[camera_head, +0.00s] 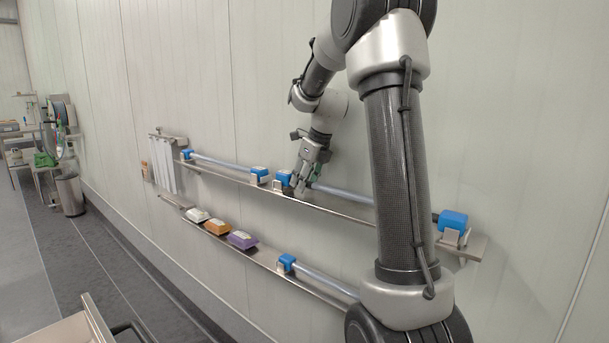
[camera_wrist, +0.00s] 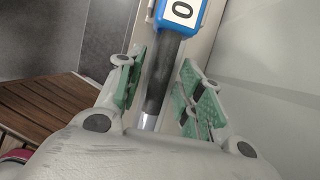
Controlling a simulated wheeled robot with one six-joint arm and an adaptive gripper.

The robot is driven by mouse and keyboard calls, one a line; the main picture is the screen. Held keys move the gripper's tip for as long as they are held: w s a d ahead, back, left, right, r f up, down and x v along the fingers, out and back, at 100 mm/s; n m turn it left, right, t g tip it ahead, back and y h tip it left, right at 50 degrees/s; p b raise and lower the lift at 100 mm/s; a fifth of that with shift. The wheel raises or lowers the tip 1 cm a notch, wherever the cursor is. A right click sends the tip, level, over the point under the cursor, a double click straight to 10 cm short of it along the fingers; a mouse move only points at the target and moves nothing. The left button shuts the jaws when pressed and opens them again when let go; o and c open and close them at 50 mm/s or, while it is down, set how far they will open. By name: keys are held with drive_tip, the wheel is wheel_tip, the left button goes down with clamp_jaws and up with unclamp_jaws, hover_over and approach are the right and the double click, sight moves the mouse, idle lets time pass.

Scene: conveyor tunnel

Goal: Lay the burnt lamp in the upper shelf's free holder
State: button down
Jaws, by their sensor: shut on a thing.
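The burnt lamp (camera_head: 345,196), a pale tube with a blackened end, lies along the right part of the upper shelf (camera_head: 225,174). My gripper (camera_head: 299,186) is shut on it near its left end, just right of a blue holder (camera_head: 284,177). In the wrist view the lamp's dark end (camera_wrist: 160,75) runs between my green-padded fingers (camera_wrist: 163,65) and meets a blue holder marked 0 (camera_wrist: 181,12). The right-hand blue holder (camera_head: 453,220) has a dark lamp end beside it. My arm hides part of the lamp; how deep its ends sit I cannot tell.
Another lamp (camera_head: 222,164) lies left on the upper shelf between two blue holders. The lower shelf (camera_head: 262,262) carries white, orange and purple blocks, a blue holder (camera_head: 287,262) and a lamp. The wall is close behind. A bin (camera_head: 70,195) stands far left.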

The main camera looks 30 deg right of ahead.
drive_tip(key=shift+f, duration=0.55)
drive_tip(key=c, duration=0.9)
unclamp_jaws()
drive_tip(key=shift+o, duration=0.2)
drive_tip(key=v, duration=1.2)
